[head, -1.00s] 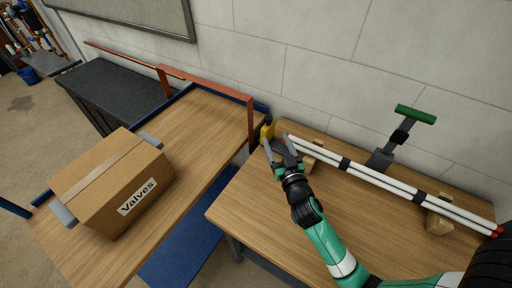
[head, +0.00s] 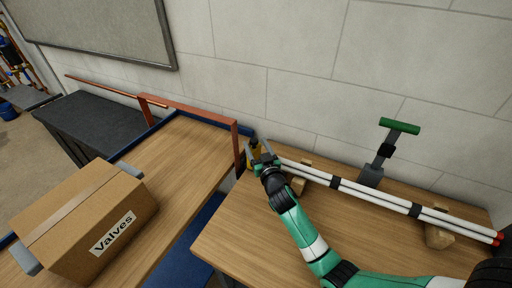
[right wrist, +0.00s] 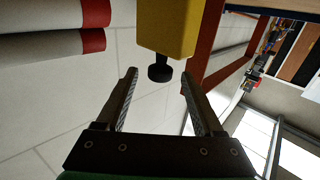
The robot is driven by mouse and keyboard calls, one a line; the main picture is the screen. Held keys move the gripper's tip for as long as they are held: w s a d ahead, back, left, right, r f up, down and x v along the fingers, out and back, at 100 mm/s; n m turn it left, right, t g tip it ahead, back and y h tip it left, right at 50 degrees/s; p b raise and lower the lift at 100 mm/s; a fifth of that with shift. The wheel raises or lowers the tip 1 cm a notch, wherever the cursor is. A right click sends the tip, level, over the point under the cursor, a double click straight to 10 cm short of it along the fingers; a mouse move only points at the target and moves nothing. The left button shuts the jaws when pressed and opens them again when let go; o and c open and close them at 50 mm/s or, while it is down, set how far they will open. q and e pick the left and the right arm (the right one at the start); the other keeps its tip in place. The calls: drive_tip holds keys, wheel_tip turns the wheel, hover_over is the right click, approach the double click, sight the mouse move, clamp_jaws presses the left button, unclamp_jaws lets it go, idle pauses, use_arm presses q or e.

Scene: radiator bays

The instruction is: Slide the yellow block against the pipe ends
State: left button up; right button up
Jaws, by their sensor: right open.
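The yellow block (head: 255,147) stands at the far left end of the right workbench, near the wall and partly hidden by my right gripper. In the right wrist view the yellow block (right wrist: 168,25) has a black knob (right wrist: 160,73) on it. My right gripper (head: 262,158) is open. Its fingers (right wrist: 158,88) in the wrist view lie either side of the knob, with gaps on both sides; I cannot tell the depth. The two white pipes (head: 375,197) lie on wooden supports; their red ends (right wrist: 93,28) show in the wrist view, apart from the block.
A green-handled tool (head: 399,126) stands behind the pipes. An orange frame (head: 189,110) rises at the back of the left table, close to the block. A cardboard box marked Valves (head: 85,220) sits on that table. The right bench's front area is bare wood (head: 235,225).

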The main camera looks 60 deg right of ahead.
drive_tip(key=shift+w+d, duration=0.1)
clamp_jaws()
idle(0.3)
idle(1.1)
